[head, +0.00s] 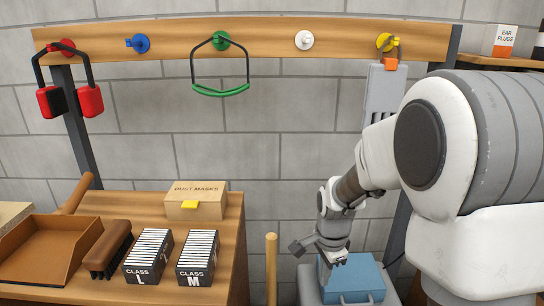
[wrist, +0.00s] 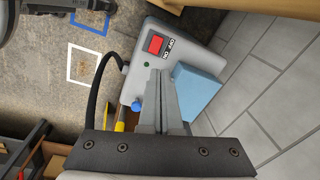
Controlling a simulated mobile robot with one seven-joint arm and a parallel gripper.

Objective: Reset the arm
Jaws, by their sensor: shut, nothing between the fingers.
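My gripper (wrist: 160,74) is shut with nothing between its fingers. In the wrist view its grey fingers point at a grey machine (wrist: 185,28) with a red switch marked OFF and ON. In the head view my arm reaches down from the right. The gripper (head: 328,264) hangs low in front of the grey wall, at the top of a blue box (head: 360,284) with a handle. I cannot tell whether it touches the box. The blue box also shows beside the fingers in the wrist view (wrist: 197,92).
A wooden rail (head: 270,38) with coloured pegs holds red earmuffs (head: 90,100), a green-banded item (head: 220,91) and a grey tagged item (head: 384,92). A wooden bench (head: 236,225) at left bears a dust-mask box (head: 196,208), filter boxes and a brush.

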